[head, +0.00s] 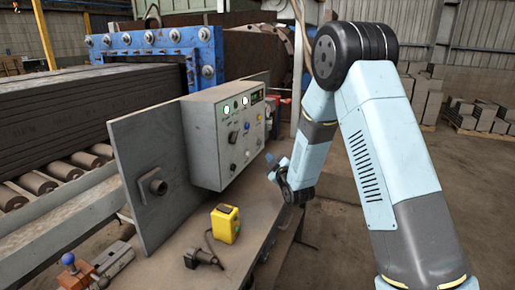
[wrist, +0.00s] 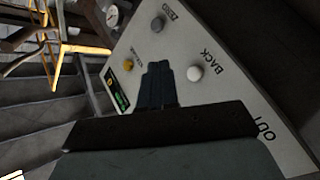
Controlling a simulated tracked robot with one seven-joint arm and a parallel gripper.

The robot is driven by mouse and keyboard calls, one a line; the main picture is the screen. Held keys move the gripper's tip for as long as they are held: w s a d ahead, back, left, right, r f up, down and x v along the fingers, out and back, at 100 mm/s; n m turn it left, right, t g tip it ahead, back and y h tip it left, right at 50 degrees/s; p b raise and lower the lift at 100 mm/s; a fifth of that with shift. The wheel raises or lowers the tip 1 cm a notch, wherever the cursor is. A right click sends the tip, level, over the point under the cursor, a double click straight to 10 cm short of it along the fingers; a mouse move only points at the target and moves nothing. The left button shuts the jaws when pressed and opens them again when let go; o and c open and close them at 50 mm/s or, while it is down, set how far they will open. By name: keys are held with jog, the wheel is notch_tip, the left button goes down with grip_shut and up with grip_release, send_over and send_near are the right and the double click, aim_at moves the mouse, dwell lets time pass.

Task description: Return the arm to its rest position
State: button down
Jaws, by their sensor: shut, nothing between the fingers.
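My arm is bent in an upside-down V on the right of the head view, with its elbow high. My gripper (head: 271,164) hangs at the end of it, just right of the control box. In the wrist view the fingers of my gripper (wrist: 158,80) are together and hold nothing. They point at the face of the control box (wrist: 228,75), near a white button (wrist: 194,73) marked BACK and a yellow button (wrist: 128,64). The grey control box (head: 203,137) also shows in the head view. I cannot tell whether the fingertips touch it.
A yellow box (head: 225,224) and a dark corded tool stand on the bench (head: 165,265) below. An upright metal plate (head: 150,170) stands left of the control box. A roller conveyor carries dark slabs (head: 90,110) at left. Brick stacks (head: 421,92) stand at the back right; the floor before them is clear.

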jog(key=s+d+r+m+g+h, duration=0.5)
jog(key=s+d+r+m, duration=0.2)
jog(key=s+d+r, duration=0.6)
jog(key=s+d+r+m+g+h, duration=0.1)
jog(key=s+d+m+g, duration=0.1)
jog(key=s, duration=0.8)
jog(key=s+d+r+m+g, duration=0.2)
jog(key=s+d, duration=0.3)
jog(key=s, duration=0.5)
jog(key=s+d+r+m+g+h, duration=0.1)
jog(key=s+d+r+m+g, duration=0.1)
jog(key=s, duration=0.9)
jog(key=shift+d+r+m+h, duration=0.2)
jog(key=shift+d+m+h, duration=0.1)
jog(key=shift+d+m, duration=0.4)
jog(key=shift+w, duration=0.1)
